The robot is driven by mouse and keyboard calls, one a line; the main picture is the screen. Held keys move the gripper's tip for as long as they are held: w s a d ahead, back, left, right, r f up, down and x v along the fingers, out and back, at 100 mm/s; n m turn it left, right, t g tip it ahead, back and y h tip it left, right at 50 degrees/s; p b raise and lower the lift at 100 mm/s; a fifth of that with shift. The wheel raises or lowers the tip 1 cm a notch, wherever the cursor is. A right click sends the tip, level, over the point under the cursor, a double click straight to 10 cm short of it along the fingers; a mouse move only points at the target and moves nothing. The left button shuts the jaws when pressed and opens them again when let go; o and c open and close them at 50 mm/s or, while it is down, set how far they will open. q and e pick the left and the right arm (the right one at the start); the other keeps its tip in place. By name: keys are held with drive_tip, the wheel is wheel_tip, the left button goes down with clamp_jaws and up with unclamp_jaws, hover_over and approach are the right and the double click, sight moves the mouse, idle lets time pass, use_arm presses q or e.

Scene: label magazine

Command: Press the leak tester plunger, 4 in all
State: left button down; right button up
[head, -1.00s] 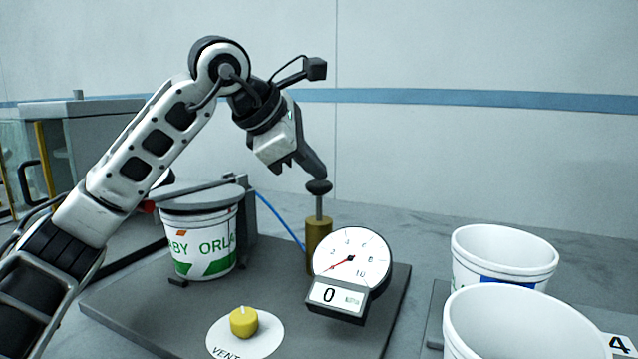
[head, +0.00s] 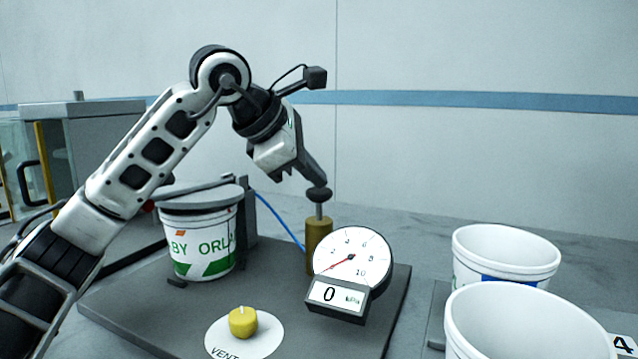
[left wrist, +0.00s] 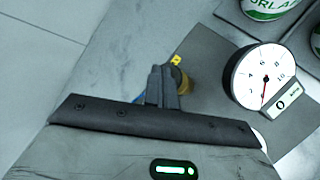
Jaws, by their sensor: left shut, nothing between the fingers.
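The leak tester's plunger is a black knob (head: 319,195) on a thin rod above a brass cylinder (head: 319,240). My left gripper (head: 321,182) is shut and empty, its fingertips at the top of the knob, seemingly touching it. In the left wrist view my shut fingers (left wrist: 163,88) hide most of the plunger, and part of the brass cylinder (left wrist: 184,82) shows behind them. The round gauge (head: 351,257) has its red needle at the low end, and its display (head: 337,295) reads 0 kPa. My right gripper is not in view.
A lidded printed tub (head: 200,245) stands on the dark base plate (head: 150,305). A yellow vent knob (head: 243,321) is at the front. Two open white tubs (head: 505,255) stand at the right. A grey cabinet (head: 80,130) is at the back left.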

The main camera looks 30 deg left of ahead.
sight(313, 191)
use_arm(q)
drive_tip(key=shift+f+b, duration=0.7)
drive_tip(key=shift+f, duration=0.5)
idle(0.6)
drive_tip(key=shift+r, duration=0.1)
drive_tip(key=shift+r+p, duration=2.25)
drive_tip(key=shift+r, duration=0.05)
drive_tip(key=shift+r, duration=0.1)
wheel_tip(313, 191, up, 5)
drive_tip(key=p, duration=0.4)
drive_tip(key=shift+p, duration=0.4)
idle(1.0)
